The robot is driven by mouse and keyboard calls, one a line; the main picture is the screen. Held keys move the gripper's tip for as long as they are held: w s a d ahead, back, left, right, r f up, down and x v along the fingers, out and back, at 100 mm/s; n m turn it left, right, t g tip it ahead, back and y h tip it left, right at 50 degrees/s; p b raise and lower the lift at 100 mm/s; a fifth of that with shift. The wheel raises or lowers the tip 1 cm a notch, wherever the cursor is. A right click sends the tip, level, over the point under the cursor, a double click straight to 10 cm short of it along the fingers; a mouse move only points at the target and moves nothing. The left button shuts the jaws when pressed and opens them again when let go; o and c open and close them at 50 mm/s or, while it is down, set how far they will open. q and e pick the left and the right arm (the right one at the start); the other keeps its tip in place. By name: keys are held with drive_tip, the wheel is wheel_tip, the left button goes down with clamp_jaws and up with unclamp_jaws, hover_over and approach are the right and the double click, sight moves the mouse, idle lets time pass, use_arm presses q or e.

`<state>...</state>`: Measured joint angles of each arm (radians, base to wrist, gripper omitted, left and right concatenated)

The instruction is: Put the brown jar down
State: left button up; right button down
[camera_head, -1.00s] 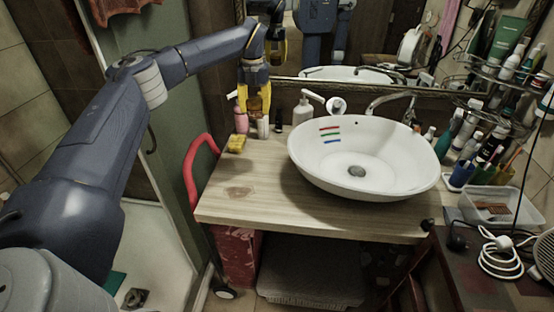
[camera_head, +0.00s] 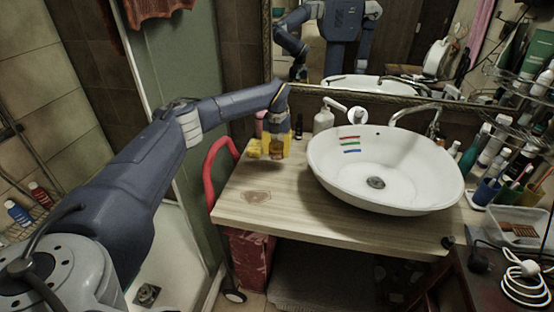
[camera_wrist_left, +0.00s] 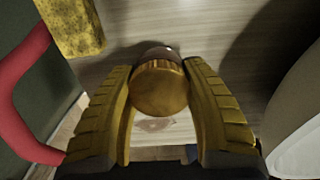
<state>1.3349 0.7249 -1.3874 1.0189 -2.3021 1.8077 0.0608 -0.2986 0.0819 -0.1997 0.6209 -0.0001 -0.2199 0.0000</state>
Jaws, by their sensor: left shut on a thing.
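The brown jar (camera_wrist_left: 160,88) is between the two yellow fingers of my left gripper in the left wrist view, its round golden-brown lid facing the camera. My left gripper (camera_head: 276,148) is shut on it and points down over the left part of the wooden counter (camera_head: 290,199). In the head view the fingers hide most of the jar, low at the counter, beside a yellow sponge (camera_head: 254,148). I cannot tell whether the jar's base touches the wood. My right gripper is not in view.
A white basin (camera_head: 335,180) stands right of the gripper. A white pump bottle (camera_head: 323,121) and a pink bottle (camera_head: 260,124) are at the back. A red handle (camera_head: 209,178) rises by the counter's left edge. The front left of the counter is clear.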

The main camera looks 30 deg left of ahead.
sight(277, 165)
use_arm(q)
drive_tip(key=shift+f, duration=2.15)
drive_tip(key=shift+f, duration=0.2)
drive_tip(key=o, duration=1.3)
drive_tip(key=shift+c, duration=0.2)
drive_tip(key=shift+r, duration=0.15)
wheel_tip(277, 165, up, 12)
drive_tip(key=shift+r, duration=0.1)
